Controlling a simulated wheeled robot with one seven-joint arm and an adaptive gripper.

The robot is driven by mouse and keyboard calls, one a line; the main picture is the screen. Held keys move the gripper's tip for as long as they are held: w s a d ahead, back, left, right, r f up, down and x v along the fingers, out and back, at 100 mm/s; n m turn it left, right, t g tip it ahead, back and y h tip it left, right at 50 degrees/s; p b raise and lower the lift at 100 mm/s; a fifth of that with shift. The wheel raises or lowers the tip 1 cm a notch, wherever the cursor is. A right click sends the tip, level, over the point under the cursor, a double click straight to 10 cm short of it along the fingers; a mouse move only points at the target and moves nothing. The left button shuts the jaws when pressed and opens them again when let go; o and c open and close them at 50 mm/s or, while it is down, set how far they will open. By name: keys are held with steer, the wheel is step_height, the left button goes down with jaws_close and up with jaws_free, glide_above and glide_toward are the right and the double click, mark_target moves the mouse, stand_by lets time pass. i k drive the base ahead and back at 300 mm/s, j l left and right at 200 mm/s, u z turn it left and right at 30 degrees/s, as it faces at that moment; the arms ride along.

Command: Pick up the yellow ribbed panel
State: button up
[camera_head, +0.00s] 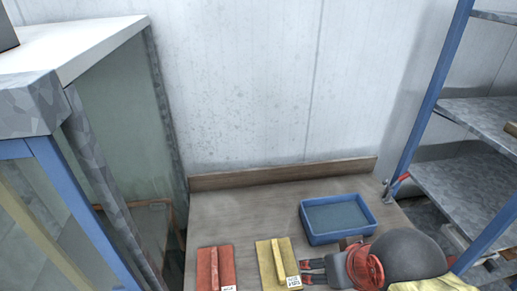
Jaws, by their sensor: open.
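The yellow ribbed panel (270,261) lies flat on the wooden table, with a raised rib along its middle and a white label near its front right corner. The fingers are apart and hold nothing. They look close to the panel's right edge; I cannot tell whether they touch it or how high they are. The gripper's body and my arm fill the lower right.
A red ribbed panel (214,265) lies to the left of the yellow one. A blue tray (308,228) sits behind my gripper on the table (240,218). A blue-framed metal shelf (470,185) stands at right, and a cabinet with a white top (75,45) at left.

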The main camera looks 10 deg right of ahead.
mark_target(279, 270)
steer(key=k+z, duration=0.75)
steer(key=z, duration=0.25)
